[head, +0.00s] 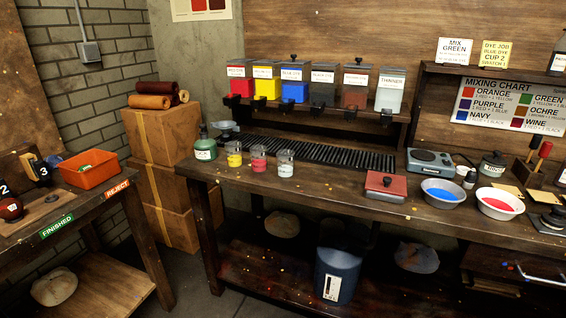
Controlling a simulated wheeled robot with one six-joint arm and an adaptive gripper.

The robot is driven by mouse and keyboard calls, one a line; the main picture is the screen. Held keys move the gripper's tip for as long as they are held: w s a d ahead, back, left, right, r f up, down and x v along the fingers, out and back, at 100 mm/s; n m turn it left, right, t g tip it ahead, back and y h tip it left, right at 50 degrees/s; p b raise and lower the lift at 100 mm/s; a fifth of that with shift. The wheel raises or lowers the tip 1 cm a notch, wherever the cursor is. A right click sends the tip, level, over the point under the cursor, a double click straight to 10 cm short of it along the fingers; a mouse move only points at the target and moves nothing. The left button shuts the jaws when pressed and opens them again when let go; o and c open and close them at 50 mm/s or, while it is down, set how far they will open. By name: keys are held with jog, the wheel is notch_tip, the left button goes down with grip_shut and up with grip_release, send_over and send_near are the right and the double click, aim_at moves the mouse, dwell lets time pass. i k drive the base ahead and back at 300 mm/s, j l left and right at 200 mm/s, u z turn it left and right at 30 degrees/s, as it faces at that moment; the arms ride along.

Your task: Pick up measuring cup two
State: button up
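Three small clear cups stand in a row on the left part of the middle workbench. The left cup (234,154) has yellow in it, the middle cup (258,158) has red, and the right cup (285,163) looks pale or nearly empty. All three stand upright and a little apart. Any numbers on them are too small to read, so I cannot tell for sure which is measuring cup two. My gripper is not in view.
A green bottle (205,144) stands left of the cups, a dark slatted rack (320,151) behind them. Color dispensers (292,86) sit on the shelf above. A red-topped flat box (386,185), blue bowl (443,194) and red bowl (499,203) are further right. Bench front near the cups is clear.

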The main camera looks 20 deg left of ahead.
aim_at(258, 153)
jog(key=j, duration=1.6)
jog(key=k+j, duration=0.1)
jog(key=j, duration=1.5)
